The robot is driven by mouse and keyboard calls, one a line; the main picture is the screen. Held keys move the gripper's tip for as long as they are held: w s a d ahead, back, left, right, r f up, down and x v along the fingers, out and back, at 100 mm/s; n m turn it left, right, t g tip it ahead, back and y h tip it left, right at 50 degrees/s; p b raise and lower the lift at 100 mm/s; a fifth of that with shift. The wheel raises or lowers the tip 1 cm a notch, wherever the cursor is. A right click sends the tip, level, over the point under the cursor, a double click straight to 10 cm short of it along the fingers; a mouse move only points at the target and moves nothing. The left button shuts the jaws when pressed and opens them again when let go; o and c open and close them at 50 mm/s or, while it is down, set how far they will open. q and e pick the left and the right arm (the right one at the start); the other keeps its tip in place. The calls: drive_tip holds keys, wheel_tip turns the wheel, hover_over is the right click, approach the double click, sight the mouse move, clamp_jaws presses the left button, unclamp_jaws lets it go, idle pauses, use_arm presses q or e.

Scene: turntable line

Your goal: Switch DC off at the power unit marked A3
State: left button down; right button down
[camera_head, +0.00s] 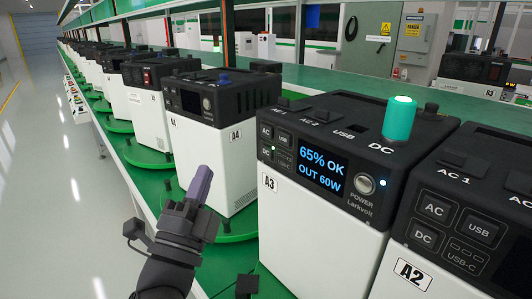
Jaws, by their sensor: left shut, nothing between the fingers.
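The power unit marked A3 (300,235) is a white box with a black top, right of centre. A green cylinder (399,121) with a glowing top stands by the DC mark on top. My left gripper (204,180) is shut and empty, left of the unit and apart from it. My right gripper is out of view.
Unit A2 (415,275) stands close at the right, with similar buttons. Unit A4 (215,150) stands behind left on a green turntable. More units line the green bench to the far left. The grey floor (50,200) at the left is clear.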

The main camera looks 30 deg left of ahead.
use_arm(q)
drive_tip(key=shift+w, duration=0.1)
drive_tip(key=b, duration=0.1)
approach(262, 138)
wheel_tip(262, 138, up, 3)
drive_tip(key=w+a, duration=0.2)
drive_tip(key=w, duration=0.1)
drive_tip(key=shift+w+d, duration=0.3)
drive_tip(key=shift+d, duration=0.05)
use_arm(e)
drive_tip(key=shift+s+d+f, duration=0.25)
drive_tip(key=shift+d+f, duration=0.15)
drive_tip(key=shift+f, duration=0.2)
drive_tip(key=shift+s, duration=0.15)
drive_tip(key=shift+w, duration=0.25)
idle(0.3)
use_arm(q)
drive_tip(key=shift+w, duration=0.1)
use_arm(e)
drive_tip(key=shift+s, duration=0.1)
use_arm(q)
drive_tip(key=shift+w+d, duration=0.15)
drive_tip(key=shift+w, duration=0.1)
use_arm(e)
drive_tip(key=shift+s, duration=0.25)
